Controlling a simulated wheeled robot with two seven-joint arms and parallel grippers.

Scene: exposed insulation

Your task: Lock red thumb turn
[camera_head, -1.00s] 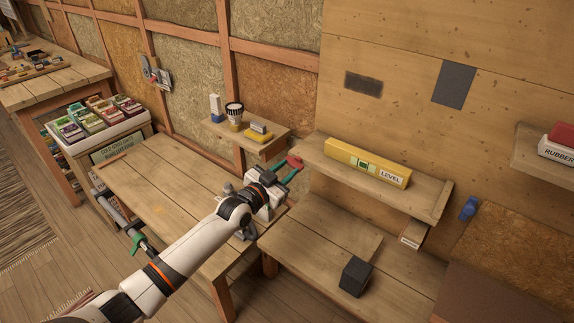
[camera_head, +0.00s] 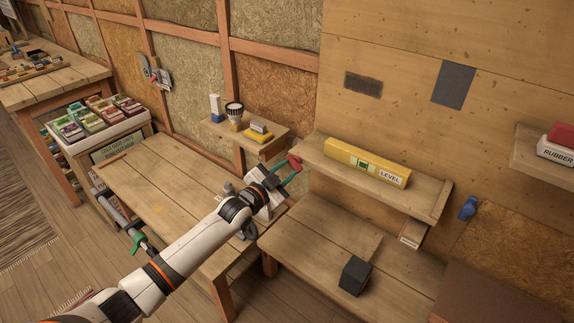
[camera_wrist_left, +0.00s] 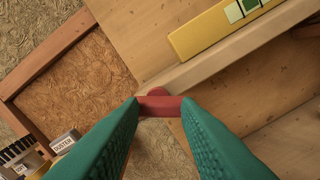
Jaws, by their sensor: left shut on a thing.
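The red thumb turn (camera_head: 294,162) is by the left end of the shelf with the yellow level. In the left wrist view the red thumb turn (camera_wrist_left: 160,103) is a short bar with a rounded red part behind it, lying across between the fingertips. My left gripper (camera_head: 284,170) reaches it from the lower left. Its green fingers (camera_wrist_left: 160,109) are shut on the bar, one at each end. The thumb turn's mounting is mostly hidden. My right gripper is not in view.
A yellow level (camera_head: 366,163) lies on the wooden shelf (camera_head: 428,203) close to the right. A workbench (camera_head: 150,180) lies below my arm. A dark cube (camera_head: 354,276) sits on the lower right bench.

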